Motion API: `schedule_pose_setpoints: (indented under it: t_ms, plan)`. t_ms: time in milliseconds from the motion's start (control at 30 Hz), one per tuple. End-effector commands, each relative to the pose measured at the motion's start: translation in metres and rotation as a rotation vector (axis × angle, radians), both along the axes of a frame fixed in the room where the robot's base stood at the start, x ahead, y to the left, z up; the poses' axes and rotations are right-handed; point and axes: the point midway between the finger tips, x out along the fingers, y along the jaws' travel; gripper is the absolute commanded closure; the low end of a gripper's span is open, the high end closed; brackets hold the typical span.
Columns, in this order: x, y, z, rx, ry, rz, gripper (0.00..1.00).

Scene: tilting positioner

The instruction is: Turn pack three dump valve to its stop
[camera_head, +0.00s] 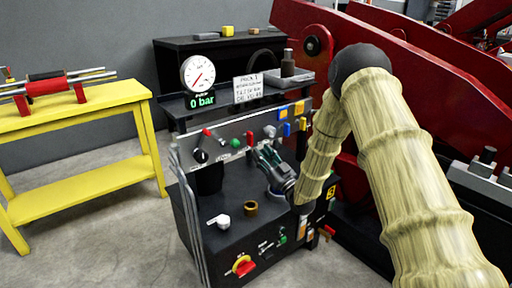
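A dark hydraulic power unit (215,238) stands in the middle of the camera_head view. A small red lever (327,232) sticks out at its lower right, below a yellow label with a 3 (331,193). I cannot tell for certain whether this lever is the pack three dump valve. My gripper (264,152) is in front of the valve panel, above the unit's top and up and left of the red lever, apart from it. Its fingers are small and dark, and their opening is unclear. My beige-sleeved arm comes in from the right and hides part of the unit's right side.
A round gauge (198,73) stands above a display (200,100) reading 0 bar, beside a sign (247,88). The panel (228,139) bears several coloured knobs. A red-yellow rotary switch (242,265) is at the lower front. A yellow table (85,112) stands left; red machinery (300,20) stands behind right.

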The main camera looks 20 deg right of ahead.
Motion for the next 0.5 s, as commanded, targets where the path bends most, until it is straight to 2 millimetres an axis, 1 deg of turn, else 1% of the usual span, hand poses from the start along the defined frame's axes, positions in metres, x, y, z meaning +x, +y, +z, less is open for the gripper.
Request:
schedule_pose_setpoints:
  t_ms: [100, 233, 333, 500]
  plan:
    - [-0.018, -0.007, -0.008, 0.001, 0.001, -0.001, 0.65]
    - [-0.032, -0.013, -0.015, 0.0, 0.001, -0.002, 0.65]
    - [-0.039, -0.015, -0.017, 0.0, 0.001, -0.002, 0.65]
    - [-0.044, -0.017, -0.019, -0.001, 0.0, -0.001, 0.65]
